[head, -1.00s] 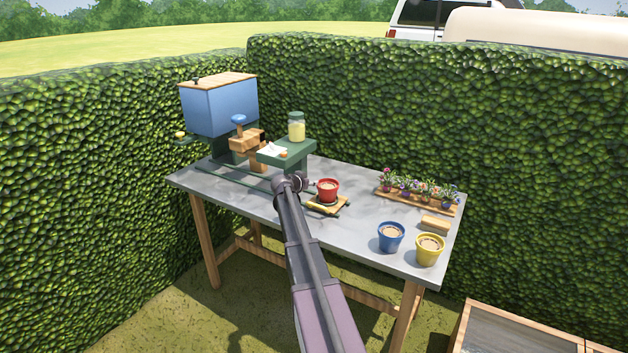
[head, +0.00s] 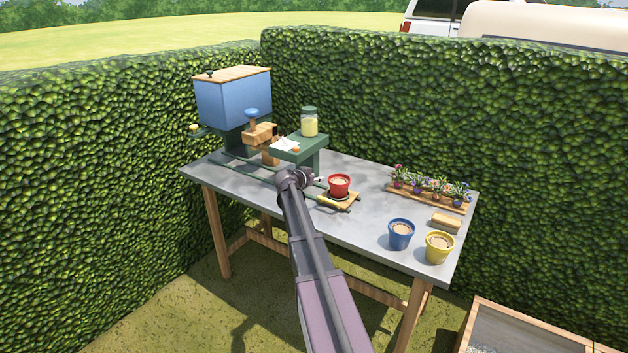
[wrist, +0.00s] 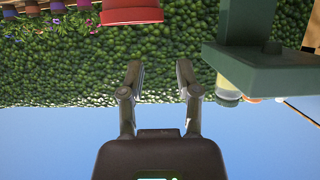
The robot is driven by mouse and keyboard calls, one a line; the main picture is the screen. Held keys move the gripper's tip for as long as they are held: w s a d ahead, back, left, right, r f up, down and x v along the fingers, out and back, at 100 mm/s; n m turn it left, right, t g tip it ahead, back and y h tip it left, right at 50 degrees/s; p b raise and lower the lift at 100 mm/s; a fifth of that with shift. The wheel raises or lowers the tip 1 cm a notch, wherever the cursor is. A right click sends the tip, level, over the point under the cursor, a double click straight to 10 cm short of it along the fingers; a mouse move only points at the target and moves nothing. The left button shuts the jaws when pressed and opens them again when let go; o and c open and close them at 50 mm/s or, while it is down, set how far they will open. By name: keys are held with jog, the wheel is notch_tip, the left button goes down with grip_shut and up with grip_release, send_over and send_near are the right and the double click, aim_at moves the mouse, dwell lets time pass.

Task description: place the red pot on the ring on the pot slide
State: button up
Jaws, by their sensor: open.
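The red pot (head: 339,184), filled with brown soil, stands upright on the wooden pot slide (head: 352,200) at the table's middle. A dark ring shows under the pot's base; I cannot tell if it is seated exactly. My gripper (head: 319,179) is just left of the pot, partly hidden behind my arm. In the wrist view, which is upside down, my gripper (wrist: 159,68) has its two fingers apart with nothing between them. The red pot's rim (wrist: 131,13) shows at the top edge, apart from the fingertips.
A green stand (head: 300,148) with a jar (head: 310,122) rises behind my gripper. The blue hopper (head: 233,102) stands at the back left. A blue pot (head: 400,234), a yellow pot (head: 439,247) and a flower tray (head: 425,204) are at the right. Table between is clear.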

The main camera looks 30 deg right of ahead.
jog(key=s+a+f+n+g+y, duration=0.1)
jog(key=s+a+f+n+y, duration=0.2)
jog(key=s+a, duration=0.6)
jog(key=s+a+f+n+g+y, duration=0.2)
jog(key=s+a, duration=0.8)
jog(key=a, duration=1)
jog(key=s+a+f+n+g+y, duration=0.2)
jog(key=s+a+f+n+y, duration=0.4)
jog(key=s+a, duration=0.4)
jog(key=a+n+y, duration=0.1)
jog(key=a+n, duration=0.1)
jog(key=a, duration=0.2)
jog(key=shift+a+f, duration=0.25)
jog(key=shift+a, duration=0.05)
